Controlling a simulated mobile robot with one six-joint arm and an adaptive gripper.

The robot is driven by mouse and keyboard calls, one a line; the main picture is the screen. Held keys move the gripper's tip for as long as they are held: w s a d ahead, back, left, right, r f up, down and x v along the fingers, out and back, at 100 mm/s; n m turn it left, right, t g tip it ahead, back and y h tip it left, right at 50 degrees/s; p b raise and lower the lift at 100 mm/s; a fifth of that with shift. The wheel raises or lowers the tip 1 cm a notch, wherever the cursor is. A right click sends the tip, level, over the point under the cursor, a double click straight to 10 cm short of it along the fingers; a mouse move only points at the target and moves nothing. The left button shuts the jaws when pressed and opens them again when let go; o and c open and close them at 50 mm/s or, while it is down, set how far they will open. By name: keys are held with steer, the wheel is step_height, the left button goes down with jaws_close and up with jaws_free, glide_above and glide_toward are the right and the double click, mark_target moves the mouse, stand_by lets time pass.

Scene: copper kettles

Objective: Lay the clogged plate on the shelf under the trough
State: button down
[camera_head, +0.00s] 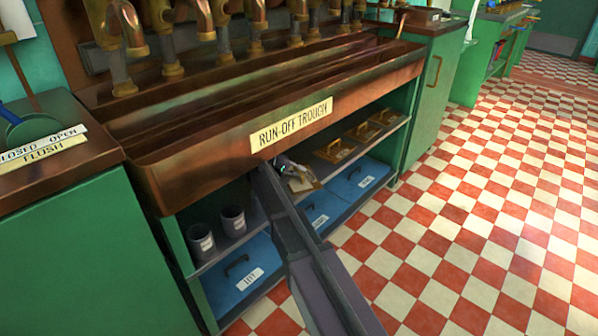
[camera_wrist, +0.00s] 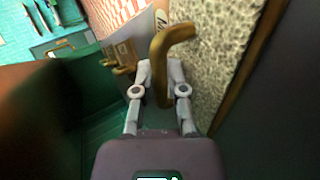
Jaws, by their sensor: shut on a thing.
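My gripper (camera_head: 290,170) is inside the opening under the copper run-off trough (camera_head: 215,160), at the shelf (camera_head: 217,255). In the wrist view my gripper (camera_wrist: 162,78) is shut on the brass bar handle (camera_wrist: 163,60) of the clogged plate. The plate (camera_wrist: 216,62) has a mottled cream face and a brass edge. In the head view a pale part of the plate (camera_head: 303,183) shows beside my arm, at shelf level. My arm hides much of it. I cannot tell whether the plate touches the shelf.
Several brass plates with handles (camera_head: 362,131) lie on the shelf to the right. Two dark cups (camera_head: 233,221) stand on it to the left. Blue labelled bins (camera_head: 240,280) fill the level below. The trough's front wall overhangs the shelf. A green cabinet (camera_head: 434,85) closes the right side.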

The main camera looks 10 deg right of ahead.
steer(key=shift+w+a, duration=0.3)
steer(key=shift+w, duration=0.25)
steer(key=shift+w+a, duration=0.25)
steer(key=shift+w, duration=0.25)
steer(key=c, duration=0.6)
jaws_free()
steer(key=shift+s, duration=0.15)
